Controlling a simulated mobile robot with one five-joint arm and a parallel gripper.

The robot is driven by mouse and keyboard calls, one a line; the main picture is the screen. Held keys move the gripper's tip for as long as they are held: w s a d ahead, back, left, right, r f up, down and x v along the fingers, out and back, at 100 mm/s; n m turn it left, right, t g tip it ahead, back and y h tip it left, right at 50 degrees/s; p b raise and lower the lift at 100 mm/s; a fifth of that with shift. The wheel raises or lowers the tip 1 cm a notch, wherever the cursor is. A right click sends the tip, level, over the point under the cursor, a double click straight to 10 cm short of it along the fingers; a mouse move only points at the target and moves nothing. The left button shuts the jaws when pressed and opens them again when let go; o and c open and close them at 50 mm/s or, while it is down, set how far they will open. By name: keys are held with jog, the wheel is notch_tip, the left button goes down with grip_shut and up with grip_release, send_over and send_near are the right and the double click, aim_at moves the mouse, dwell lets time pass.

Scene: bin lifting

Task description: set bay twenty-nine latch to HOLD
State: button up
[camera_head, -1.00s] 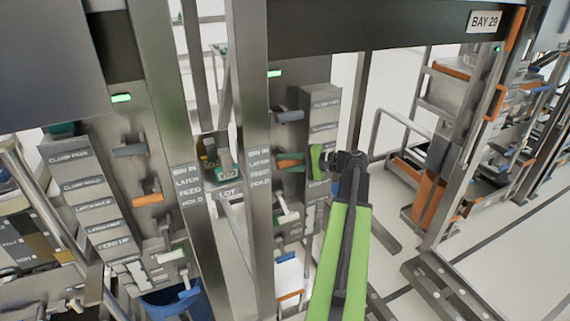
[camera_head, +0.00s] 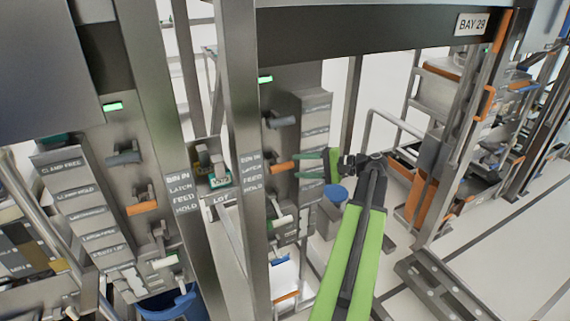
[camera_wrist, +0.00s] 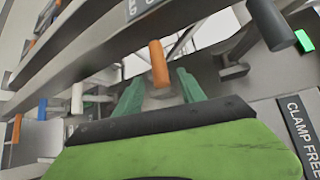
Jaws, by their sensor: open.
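The BAY 29 sign (camera_head: 472,24) hangs at the right end of a dark beam. Below the beam's left end is a panel with several levers. My gripper (camera_head: 306,164) has green fingers, open and empty, pointing at the orange lever from the right. In the wrist view the orange lever (camera_wrist: 158,63) lies between and just beyond the fingertips (camera_wrist: 158,88), apparently apart from them. I cannot read its setting.
A post label (camera_head: 251,172) reads BIN IN, LATCH, FEED, HOLD. A grey stepped box (camera_head: 316,115) stands close behind my fingers. A green light (camera_head: 265,79) glows above the levers. A similar lever panel (camera_head: 125,155) stands left. Open floor (camera_head: 480,235) lies right.

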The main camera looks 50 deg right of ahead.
jog(key=p+v, duration=0.1)
jog(key=v, duration=0.8)
jog(key=shift+s+p, duration=0.2)
jog(key=shift+p, duration=0.1)
